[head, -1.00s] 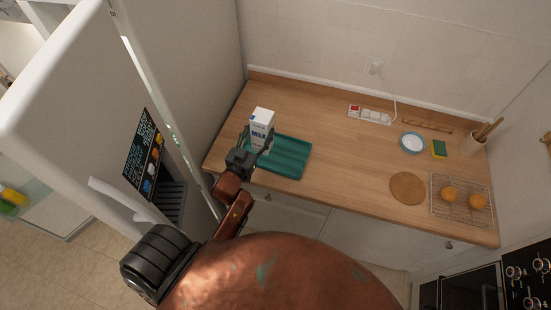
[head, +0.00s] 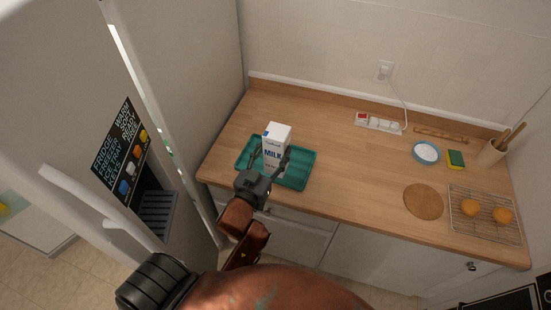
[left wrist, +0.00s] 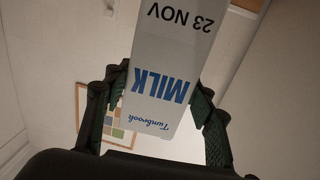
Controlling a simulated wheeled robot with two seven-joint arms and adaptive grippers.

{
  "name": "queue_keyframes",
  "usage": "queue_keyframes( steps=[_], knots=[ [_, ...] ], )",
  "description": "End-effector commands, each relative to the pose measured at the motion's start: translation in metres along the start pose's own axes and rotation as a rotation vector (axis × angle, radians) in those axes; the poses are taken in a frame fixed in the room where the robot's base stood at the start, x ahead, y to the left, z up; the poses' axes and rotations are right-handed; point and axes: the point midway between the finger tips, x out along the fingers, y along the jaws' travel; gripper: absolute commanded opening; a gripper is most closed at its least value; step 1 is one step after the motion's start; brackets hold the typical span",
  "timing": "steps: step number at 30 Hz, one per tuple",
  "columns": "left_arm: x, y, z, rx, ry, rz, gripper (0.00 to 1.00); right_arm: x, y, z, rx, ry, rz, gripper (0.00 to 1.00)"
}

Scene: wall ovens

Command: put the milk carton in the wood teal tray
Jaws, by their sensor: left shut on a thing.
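The white milk carton (head: 276,138) with blue lettering is upright in the head view. It appears over the middle of the teal tray (head: 303,164), which lies on the counter near its left end. I cannot tell whether the carton's base touches the tray, as my gripper covers its lower part. My left gripper (head: 270,160) is shut on the carton, with one finger on each side. The left wrist view shows the carton (left wrist: 165,75) between both fingers, its lettering upside down. My right gripper is not in view.
The fridge (head: 185,80) stands close on the left of the counter. The middle counter is clear.

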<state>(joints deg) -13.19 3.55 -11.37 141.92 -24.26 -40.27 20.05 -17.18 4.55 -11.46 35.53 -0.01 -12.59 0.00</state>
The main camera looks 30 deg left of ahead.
Motion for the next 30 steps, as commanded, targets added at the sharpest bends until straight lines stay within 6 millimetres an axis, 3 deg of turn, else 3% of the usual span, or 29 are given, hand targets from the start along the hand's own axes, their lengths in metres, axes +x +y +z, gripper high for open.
queue_keyframes(
  steps=[11, 15, 21, 30],
  knots=[
    [0.069, -0.032, 0.03, 0.004, 0.009, 0.0, 0.0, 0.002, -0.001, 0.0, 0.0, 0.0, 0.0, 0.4],
    [0.086, -0.04, 0.056, 0.001, 0.005, 0.0, 0.0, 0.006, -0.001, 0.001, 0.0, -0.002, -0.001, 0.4],
    [0.103, -0.047, 0.077, 0.002, 0.009, 0.001, 0.0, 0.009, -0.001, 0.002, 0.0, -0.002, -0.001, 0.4],
    [0.113, -0.052, 0.097, 0.0, 0.006, 0.0, 0.0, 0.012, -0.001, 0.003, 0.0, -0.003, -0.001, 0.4]
  ],
)
